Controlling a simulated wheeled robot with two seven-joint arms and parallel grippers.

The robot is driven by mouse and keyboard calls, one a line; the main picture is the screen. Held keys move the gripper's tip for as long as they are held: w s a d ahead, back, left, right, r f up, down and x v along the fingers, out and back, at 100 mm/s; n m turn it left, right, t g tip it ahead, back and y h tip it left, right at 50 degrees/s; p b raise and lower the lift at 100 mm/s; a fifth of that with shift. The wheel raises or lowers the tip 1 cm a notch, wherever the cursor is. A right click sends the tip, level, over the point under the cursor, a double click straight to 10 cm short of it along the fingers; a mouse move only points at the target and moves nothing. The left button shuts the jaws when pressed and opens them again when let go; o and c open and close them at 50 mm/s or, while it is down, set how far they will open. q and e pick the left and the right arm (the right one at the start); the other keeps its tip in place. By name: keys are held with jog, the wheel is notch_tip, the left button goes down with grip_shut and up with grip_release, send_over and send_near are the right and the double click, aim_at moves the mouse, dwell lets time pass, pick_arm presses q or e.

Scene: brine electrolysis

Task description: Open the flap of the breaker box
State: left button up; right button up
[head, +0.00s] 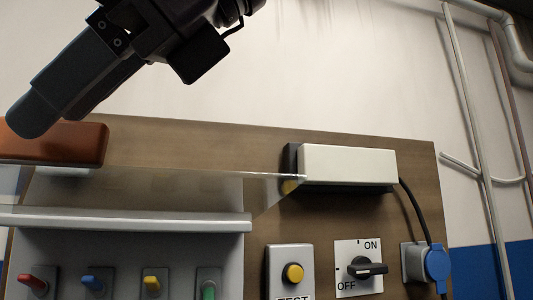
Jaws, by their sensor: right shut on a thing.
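The breaker box (225,258) is at the lower left, with a row of small coloured switches inside, cut off by the bottom edge. Its clear flap (215,183) stands out from the board and shows as a thin, nearly edge-on sheet above the white rail. A red-brown handle block (75,146) sits at the flap's left part. My right gripper (52,112) reaches down from the top and is shut on this handle; the near finger overlaps its left end, and the exact contact is partly hidden. My left gripper is not in view.
A wooden board carries a white box (347,165), a yellow TEST button (293,273), a black ON/OFF rotary switch (362,269) and a blue plug (437,264) on a cable. Pipes (478,140) run up the right wall. The wall above the board is clear.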

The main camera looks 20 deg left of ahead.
jog(key=shift+w, duration=0.25)
jog(key=shift+d+r, duration=0.25)
jog(key=shift+r, duration=0.05)
jog(key=v, duration=0.7)
jog(key=shift+s+d+f, duration=0.1)
jog(key=shift+d, duration=0.05)
